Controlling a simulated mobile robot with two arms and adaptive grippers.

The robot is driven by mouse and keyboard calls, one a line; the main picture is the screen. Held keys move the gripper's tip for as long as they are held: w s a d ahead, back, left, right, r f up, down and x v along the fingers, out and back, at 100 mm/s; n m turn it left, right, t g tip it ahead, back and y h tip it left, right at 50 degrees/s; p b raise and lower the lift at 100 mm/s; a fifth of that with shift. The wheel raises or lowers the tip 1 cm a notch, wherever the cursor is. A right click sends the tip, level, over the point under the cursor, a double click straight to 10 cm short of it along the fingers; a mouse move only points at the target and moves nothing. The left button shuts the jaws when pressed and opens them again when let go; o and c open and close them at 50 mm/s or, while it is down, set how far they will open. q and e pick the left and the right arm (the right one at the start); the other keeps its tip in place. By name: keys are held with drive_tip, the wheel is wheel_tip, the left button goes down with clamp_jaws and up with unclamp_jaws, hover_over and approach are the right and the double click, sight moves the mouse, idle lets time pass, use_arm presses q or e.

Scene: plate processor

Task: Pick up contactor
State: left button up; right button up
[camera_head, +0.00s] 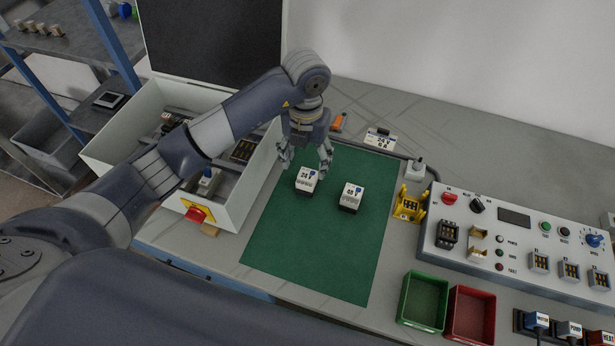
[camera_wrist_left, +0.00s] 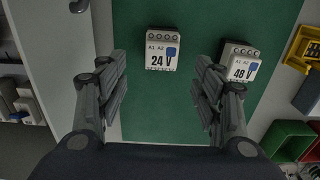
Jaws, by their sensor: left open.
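Two white contactors with dark bases and blue marks lie on the green mat (camera_head: 330,245). The one marked 24 V (camera_head: 307,180) is on the left and the one marked 48 V (camera_head: 351,197) is to its right. My left gripper (camera_head: 306,166) is open and empty above the mat, close to the 24 V contactor. In the left wrist view the 24 V contactor (camera_wrist_left: 162,50) shows between the open fingers, ahead of their tips. My right gripper is not in view.
An open white cabinet (camera_head: 238,200) with a red switch (camera_head: 196,214) stands left of the mat. A yellow holder (camera_head: 409,203), a control panel (camera_head: 515,225), a green bin (camera_head: 423,300) and a red bin (camera_head: 470,313) are on the right. The front part of the mat is bare.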

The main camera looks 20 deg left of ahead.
sight(307, 174)
use_arm(q)
wheel_tip(307, 174, down, 3)
drive_tip(key=shift+r, duration=0.15)
drive_tip(key=f, duration=0.1)
drive_tip(key=f+p, duration=0.2)
drive_tip(key=f, duration=0.1)
drive_tip(key=shift+w+d, duration=0.1)
drive_tip(key=shift+w, duration=0.2)
drive_tip(key=shift+f, duration=0.6)
drive_tip(key=c, duration=1.2)
